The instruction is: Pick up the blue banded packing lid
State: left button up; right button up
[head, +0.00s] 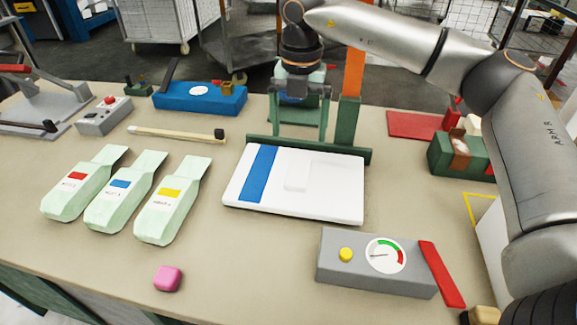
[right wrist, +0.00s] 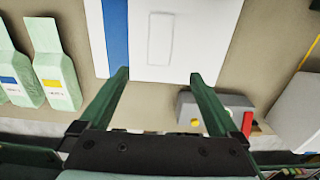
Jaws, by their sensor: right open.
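The packing lid (head: 335,205) is a flat white slab with a blue band (head: 257,174) across its left part and a raised white block (head: 297,176) near its middle. It lies on the table in the centre of the head view. It also fills the top middle of the right wrist view (right wrist: 205,40). My right gripper (head: 300,138) is open and empty behind the lid in the head view. In the right wrist view its two green fingers (right wrist: 159,76) overlap the lid's near edge; contact cannot be told. My left gripper is not in view.
A green bar (head: 355,153) with an orange post (head: 354,72) stands behind the lid. Several pale green bags (head: 172,210) lie left. A grey gauge box (head: 370,262) sits front right, a pink block (head: 168,279) front left. Bare table lies between the bags and lid.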

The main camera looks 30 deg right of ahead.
send_over(297, 178)
jog(key=f, duration=0.6)
jog(key=shift+d+f, duration=0.2)
jog(key=shift+f, duration=0.05)
jog(key=f, duration=0.3)
jog(key=f+p, duration=0.1)
jog(key=f, duration=0.1)
jog(key=shift+a+f, duration=0.25)
jog(key=shift+f, duration=0.1)
jog(key=c, duration=1.4)
jog(key=shift+r, duration=0.15)
jog(key=shift+c, duration=0.2)
